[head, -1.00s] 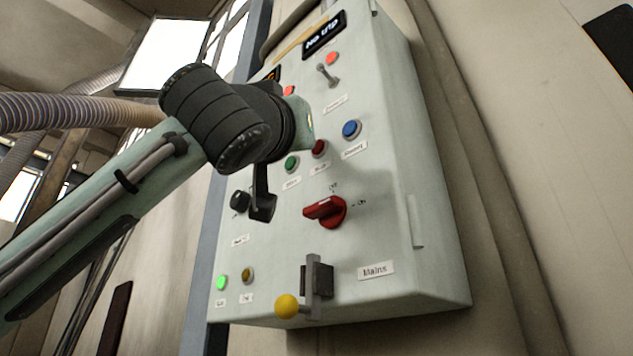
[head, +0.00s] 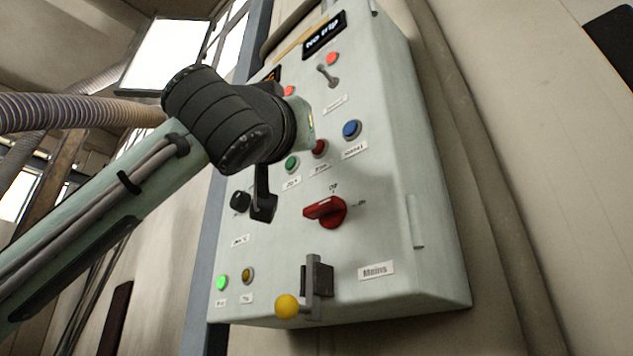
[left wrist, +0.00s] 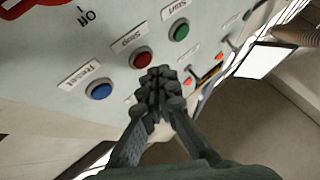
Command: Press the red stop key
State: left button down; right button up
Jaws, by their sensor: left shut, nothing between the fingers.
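The red stop key (head: 319,148) is a round dark red button on the pale green control panel (head: 385,200). It sits between the green start button (head: 291,163) and the blue reset button (head: 351,129). In the left wrist view the stop key (left wrist: 142,57) shows with its "Stop" label above it. My left gripper (left wrist: 157,82) is shut and empty, its fingertips just below the key in that view. I cannot tell whether they touch the panel. My right gripper is not in view.
A red rotary switch (head: 326,211), a yellow-knobbed mains lever (head: 287,306), a black knob (head: 240,201) and a toggle switch (head: 327,75) stick out from the panel. A display (head: 324,36) reads "No trip". Open room lies left of the panel.

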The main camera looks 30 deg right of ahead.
pick_arm(q)
jog(key=shift+w+d, duration=0.1)
jog(key=shift+d, duration=0.25)
jog(key=shift+w+d, duration=0.15)
jog(key=shift+d, duration=0.2)
dwell(0.6)
dwell(0.4)
jog(key=shift+s+a, duration=0.25)
jog(key=shift+a, duration=0.45)
jog(key=shift+a+f+b, duration=0.1)
jog(key=shift+b, duration=0.25)
jog(key=a, duration=0.1)
jog(key=s+a+b, duration=0.1)
jog(key=a, duration=0.2)
jog(key=shift+s+a, duration=0.25)
jog(key=shift+s, duration=0.15)
